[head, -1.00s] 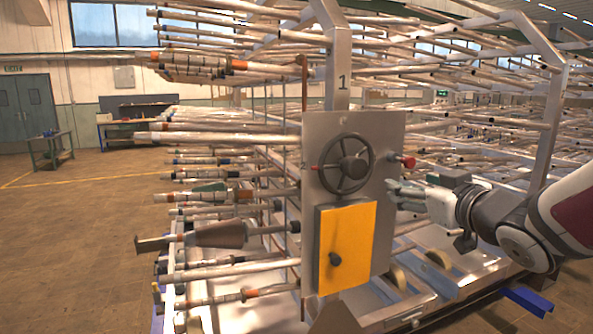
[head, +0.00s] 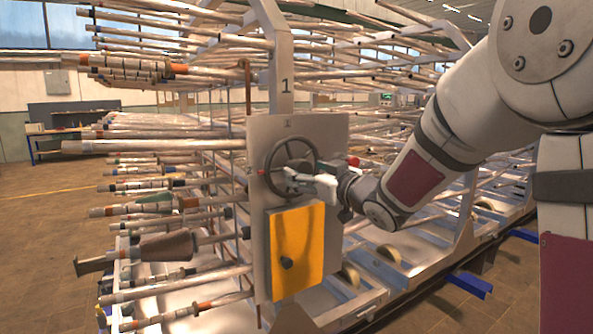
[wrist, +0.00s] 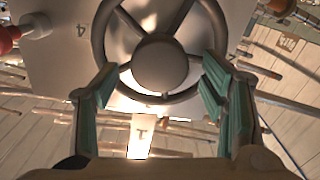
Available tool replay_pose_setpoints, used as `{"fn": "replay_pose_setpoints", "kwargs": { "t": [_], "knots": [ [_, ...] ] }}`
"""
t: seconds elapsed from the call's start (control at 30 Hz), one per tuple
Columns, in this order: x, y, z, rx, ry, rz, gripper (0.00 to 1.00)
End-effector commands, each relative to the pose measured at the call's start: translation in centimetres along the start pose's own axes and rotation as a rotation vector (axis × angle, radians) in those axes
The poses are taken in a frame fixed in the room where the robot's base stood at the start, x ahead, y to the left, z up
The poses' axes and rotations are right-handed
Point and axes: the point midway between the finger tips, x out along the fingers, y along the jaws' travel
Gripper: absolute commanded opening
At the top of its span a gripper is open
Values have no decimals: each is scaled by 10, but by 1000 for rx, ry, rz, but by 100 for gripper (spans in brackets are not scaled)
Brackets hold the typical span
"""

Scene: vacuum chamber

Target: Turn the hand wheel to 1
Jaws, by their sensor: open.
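The dark hand wheel (head: 268,152) stands upright on a grey metal panel (head: 336,135). A small red mark (head: 261,172) shows at the wheel's left side. My gripper (head: 288,180) is at the wheel's lower right in the head view, hiding part of the rim. In the wrist view, the wheel's round hub (wrist: 160,64) and spokes lie between the fingers of my open gripper (wrist: 160,82). The fingers overlap the wheel's outer edges there; I cannot tell whether they touch it. A "4" shows on the panel in the wrist view, and an upside-down "1" on a bright strip.
A red knob (head: 353,161) sticks out at the panel's right edge and shows at the left in the wrist view (wrist: 8,38). A yellow door (head: 296,245) with a dark knob is below the wheel. Many pipes (head: 150,145) project leftward. Floor is free at left.

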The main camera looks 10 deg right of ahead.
Motion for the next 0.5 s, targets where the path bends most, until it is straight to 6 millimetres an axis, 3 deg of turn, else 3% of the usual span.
{"fn": "replay_pose_setpoints", "kwargs": {
  "t": [0.2,0.5],
  "knots": [
    [23,0,0,-1,0,-1,66],
    [27,0,0,0,0,1,66]
  ]
}}
